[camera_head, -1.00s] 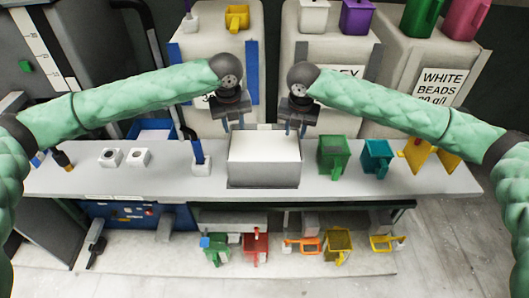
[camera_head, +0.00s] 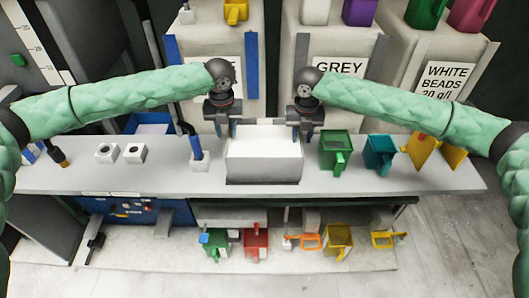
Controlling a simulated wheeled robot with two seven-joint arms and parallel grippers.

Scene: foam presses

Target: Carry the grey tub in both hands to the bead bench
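The grey tub (camera_head: 264,171) stands on the long bench, filled nearly to the rim with white material. My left gripper (camera_head: 225,129) is at the tub's back left corner, fingers pointing down and apart. My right gripper (camera_head: 302,133) is at the back right corner, its fingers also pointing down and apart. Both look open. I cannot tell whether the fingers straddle the tub's walls or touch them. No label in view clearly marks the bead bench.
On the bench (camera_head: 400,184), a green scoop (camera_head: 333,152) and a teal scoop (camera_head: 377,155) stand right of the tub, then yellow pieces. A blue-handled tool (camera_head: 196,150) stands close on its left. Labelled bins stand behind. Several scoops lie on the lower shelf.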

